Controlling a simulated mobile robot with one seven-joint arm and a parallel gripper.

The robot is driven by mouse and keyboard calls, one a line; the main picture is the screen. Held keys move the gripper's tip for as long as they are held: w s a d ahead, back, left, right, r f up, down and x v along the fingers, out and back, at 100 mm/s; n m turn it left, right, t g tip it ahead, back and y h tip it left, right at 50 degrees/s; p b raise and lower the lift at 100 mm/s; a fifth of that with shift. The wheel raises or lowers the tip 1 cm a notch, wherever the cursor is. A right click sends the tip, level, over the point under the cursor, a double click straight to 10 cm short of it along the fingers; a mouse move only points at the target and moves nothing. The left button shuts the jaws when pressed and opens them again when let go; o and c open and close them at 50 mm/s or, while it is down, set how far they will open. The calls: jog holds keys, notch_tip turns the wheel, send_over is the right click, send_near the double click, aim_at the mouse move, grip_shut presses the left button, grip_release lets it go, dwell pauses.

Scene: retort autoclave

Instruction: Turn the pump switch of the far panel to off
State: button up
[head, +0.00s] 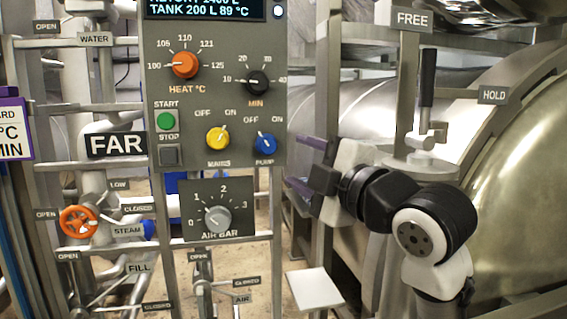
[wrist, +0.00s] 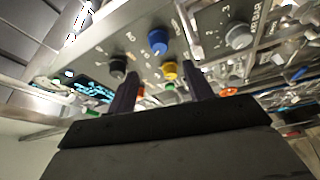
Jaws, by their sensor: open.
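The far panel (head: 215,100) stands left of centre in the head view, beside a FAR sign (head: 116,144). Its blue pump switch (head: 265,144) is at the panel's lower right, and its white pointer appears to lean up-left, toward OFF. My gripper (head: 296,160) is open and empty just right of the panel, at about the switch's height, apart from it. In the wrist view the blue switch (wrist: 157,41) shows ahead between the two fingers (wrist: 158,60), uncovered.
The yellow mains knob (head: 218,138) sits close left of the pump switch and points up-right. The air dial (head: 217,216) is below, and the green start button (head: 166,121) is left. A large metal vessel (head: 510,170) and a FREE/HOLD lever (head: 427,80) stand at right.

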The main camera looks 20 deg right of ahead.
jog(key=shift+v, duration=1.5)
